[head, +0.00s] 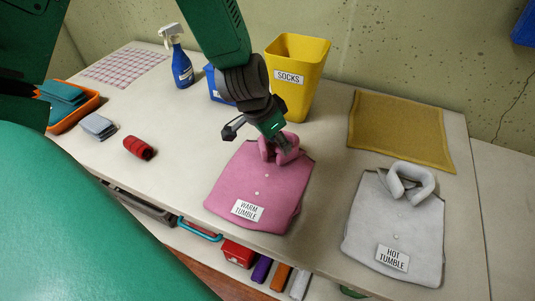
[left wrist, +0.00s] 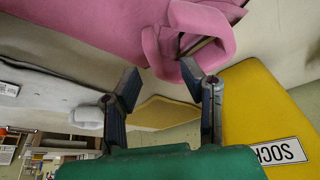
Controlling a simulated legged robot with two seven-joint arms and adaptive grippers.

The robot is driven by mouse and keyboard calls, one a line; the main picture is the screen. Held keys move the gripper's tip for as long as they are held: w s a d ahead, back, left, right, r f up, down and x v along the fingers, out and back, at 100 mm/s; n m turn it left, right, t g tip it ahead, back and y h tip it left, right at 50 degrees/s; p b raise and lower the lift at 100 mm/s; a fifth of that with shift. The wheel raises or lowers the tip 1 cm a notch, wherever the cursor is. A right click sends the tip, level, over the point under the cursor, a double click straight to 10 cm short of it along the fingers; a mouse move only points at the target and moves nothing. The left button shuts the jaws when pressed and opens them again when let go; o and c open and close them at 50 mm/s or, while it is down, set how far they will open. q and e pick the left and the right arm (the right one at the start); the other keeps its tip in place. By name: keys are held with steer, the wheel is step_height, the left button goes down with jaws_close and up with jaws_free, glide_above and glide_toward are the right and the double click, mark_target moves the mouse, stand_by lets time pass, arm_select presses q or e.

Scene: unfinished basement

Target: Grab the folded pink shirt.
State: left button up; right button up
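The folded pink shirt (head: 258,190) lies flat on the table in the head view, with a "WARM TUMBLE" label (head: 247,210) at its lower end and its raised collar at the far end. My left gripper (head: 264,141) is over the collar end and hides part of it. In the left wrist view the two fingers (left wrist: 158,68) are spread apart, with the pink collar (left wrist: 190,45) at the fingertips. The right fingertip overlaps the collar's edge; I cannot tell whether it touches. My right gripper is in neither view.
A grey "HOT TUMBLE" shirt (head: 395,228) lies to the right, before a yellow cloth (head: 400,130). A yellow "SOCKS" bin (head: 298,80) stands just behind my gripper. A spray bottle (head: 181,62), red roll (head: 139,148) and grey cloth (head: 98,126) are to the left.

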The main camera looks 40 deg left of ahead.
arm_select(q)
steer(key=x, duration=0.2)
steer(key=d+x, duration=0.1)
steer(key=x, duration=0.2)
steer(key=shift+w+b, duration=0.15)
steer(key=shift+b, duration=0.15)
steer(key=shift+r, duration=0.1)
steer(key=shift+a, duration=0.1)
steer(key=shift+c, duration=0.4)
jaws_close()
